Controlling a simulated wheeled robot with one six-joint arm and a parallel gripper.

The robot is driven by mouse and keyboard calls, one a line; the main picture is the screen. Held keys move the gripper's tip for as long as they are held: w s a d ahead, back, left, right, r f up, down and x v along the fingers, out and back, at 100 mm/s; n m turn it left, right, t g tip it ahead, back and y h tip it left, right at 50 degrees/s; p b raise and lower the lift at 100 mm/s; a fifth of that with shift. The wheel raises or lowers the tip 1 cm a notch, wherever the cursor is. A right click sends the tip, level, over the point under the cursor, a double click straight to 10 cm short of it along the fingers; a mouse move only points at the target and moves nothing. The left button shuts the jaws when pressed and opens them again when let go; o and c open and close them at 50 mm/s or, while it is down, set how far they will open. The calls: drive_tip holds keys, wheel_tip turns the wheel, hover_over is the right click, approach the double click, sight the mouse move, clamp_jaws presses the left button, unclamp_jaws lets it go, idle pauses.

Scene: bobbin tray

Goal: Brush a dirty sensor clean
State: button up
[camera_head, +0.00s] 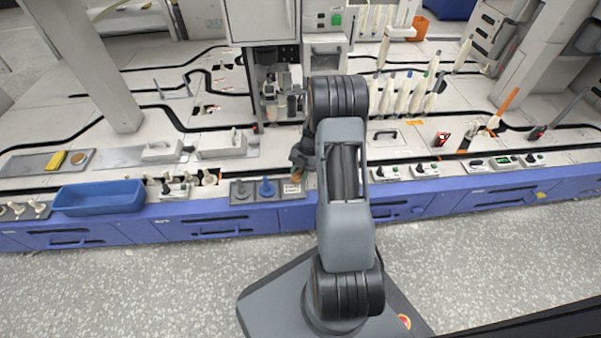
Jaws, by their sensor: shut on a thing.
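My gripper (303,157) is at the front of the bench, left of my forearm and above the right end of a dark grey panel (253,197). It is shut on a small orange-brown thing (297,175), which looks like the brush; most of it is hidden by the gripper. A blue knob-shaped piece (267,187) and a grey one (241,190) stand on the panel, left of the gripper. I cannot tell which part is the dirty sensor. A machine head with small metal parts (269,90) stands behind the gripper, partly covered by my arm.
A blue tray (98,197) stands at the front left edge. Several white bobbins (403,95) stand right of my arm. Grey posts rise at left and right. The white bench between the black tracks is partly clear.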

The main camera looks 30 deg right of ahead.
drive_tip(key=shift+w+d, duration=0.15)
drive_tip(key=shift+w, duration=0.2)
